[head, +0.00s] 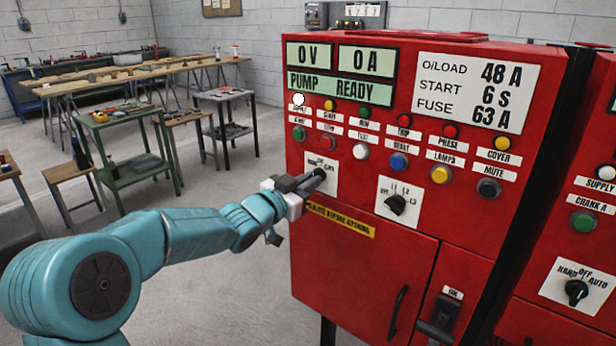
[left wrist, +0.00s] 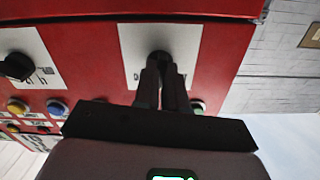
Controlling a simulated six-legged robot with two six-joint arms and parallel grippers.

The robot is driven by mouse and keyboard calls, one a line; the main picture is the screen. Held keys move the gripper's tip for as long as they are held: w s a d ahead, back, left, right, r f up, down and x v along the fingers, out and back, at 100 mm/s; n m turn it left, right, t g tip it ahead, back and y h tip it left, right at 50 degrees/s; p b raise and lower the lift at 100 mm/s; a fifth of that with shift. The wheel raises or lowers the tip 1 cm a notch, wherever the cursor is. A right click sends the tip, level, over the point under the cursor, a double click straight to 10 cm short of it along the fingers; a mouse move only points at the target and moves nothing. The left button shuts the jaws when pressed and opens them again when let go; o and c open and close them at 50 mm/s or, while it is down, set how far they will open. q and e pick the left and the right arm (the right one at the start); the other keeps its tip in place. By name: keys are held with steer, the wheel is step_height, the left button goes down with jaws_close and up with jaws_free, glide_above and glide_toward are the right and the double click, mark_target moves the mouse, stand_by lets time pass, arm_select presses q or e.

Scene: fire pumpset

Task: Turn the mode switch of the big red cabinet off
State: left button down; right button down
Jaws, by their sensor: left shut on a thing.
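The big red cabinet (head: 365,270) stands in the middle of the head view, its panel facing me. Its mode switch is a black knob on a white plate (head: 326,166), mostly hidden by my gripper. My left gripper (head: 313,180) reaches in from the left and is shut on the knob. In the left wrist view the two fingers (left wrist: 163,85) close on the black knob (left wrist: 160,57), in front of its white plate (left wrist: 190,45). The knob's exact pointing direction is hidden by the fingers. My right gripper is not in view.
Another black selector knob (head: 396,204) sits to the right on the same panel. Lamps and buttons, such as a white one (head: 361,151), are close above. A second red cabinet (head: 560,322) stands at the right. The floor (head: 245,180) left of the cabinet is clear.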

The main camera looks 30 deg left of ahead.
arm_select(q)
steer(key=shift+n+p, duration=0.35)
steer(key=shift+n, duration=0.45)
steer(key=shift+f, duration=0.1)
steer(key=c, duration=1.2)
jaws_free()
steer(key=s+a+b, duration=0.1)
steer(key=s, duration=1.5)
steer(key=shift+s+a, duration=0.15)
